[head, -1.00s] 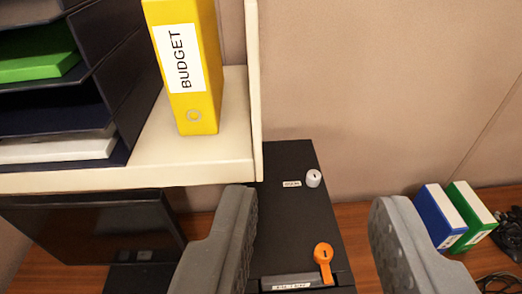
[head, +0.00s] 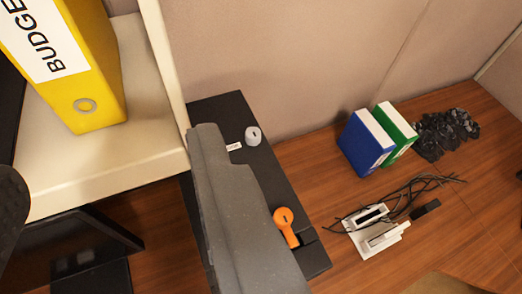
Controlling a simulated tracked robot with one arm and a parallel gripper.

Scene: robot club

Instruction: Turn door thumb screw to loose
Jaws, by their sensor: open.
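A black box (head: 262,176) stands on the desk, partly hidden behind one finger. On its top are a small pale grey round knob (head: 253,136) with a dark slot, beside a small white label (head: 233,146), and an orange knob with a lever arm (head: 286,225) at the near end. The lever points down and slightly right. I cannot tell which is the door thumb screw. My gripper (head: 108,155) is open and empty. One grey finger crosses the box just left of both knobs, apparently without touching them. The other finger shows only at the left edge.
A cream shelf (head: 100,180) with a yellow budget binder (head: 65,60) stands left, a dark screen (head: 75,250) beneath it. Blue (head: 364,143) and green (head: 398,132) binders, white devices with cables (head: 375,232) and a dark heap (head: 445,133) lie right.

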